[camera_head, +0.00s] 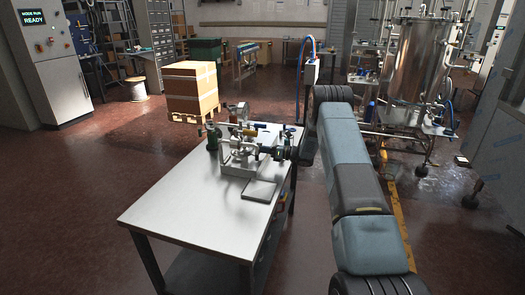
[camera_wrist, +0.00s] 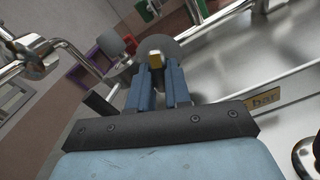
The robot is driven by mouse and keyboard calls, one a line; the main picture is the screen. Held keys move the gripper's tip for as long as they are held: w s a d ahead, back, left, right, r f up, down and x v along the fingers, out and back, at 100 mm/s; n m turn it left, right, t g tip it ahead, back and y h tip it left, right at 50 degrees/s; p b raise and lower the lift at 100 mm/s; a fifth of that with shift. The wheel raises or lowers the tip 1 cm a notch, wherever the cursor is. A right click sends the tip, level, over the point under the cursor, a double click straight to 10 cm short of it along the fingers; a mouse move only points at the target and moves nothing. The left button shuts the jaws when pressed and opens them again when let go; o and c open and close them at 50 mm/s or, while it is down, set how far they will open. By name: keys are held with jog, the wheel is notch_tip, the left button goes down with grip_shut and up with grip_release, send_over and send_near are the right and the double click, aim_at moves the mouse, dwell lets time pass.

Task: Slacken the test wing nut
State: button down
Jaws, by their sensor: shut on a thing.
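A small metal rig (camera_head: 240,155) with pipes and valves stands on the steel table (camera_head: 165,205) in the head view. My gripper (camera_head: 275,152) reaches it from the right, but its fingertips are too small there to make out. In the wrist view, the two blue fingers of my gripper (camera_wrist: 163,75) point away from the camera and are closed on a small brass-coloured piece, which I take to be the test wing nut (camera_wrist: 155,60). Its wings are mostly hidden by the fingers. A grey round disc (camera_wrist: 160,43) sits right behind it.
A bent chrome pipe (camera_wrist: 62,45) is left of the fingers in the wrist view. A plate marked "bar" (camera_wrist: 264,101) is on the right. A flat tray (camera_head: 260,190) lies on the table in front of the rig. The table's front left is clear.

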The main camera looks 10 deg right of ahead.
jog(key=shift+a+f+n, duration=0.15)
jog(key=shift+f+n, duration=0.1)
jog(key=shift+n, duration=0.55)
jog(key=c, duration=1.4)
grip_release()
jog(key=o, duration=0.3)
jog(key=shift+r, duration=0.15)
jog(key=shift+o, duration=0.2)
jog(key=v, duration=1.4)
jog(key=shift+w, duration=0.2)
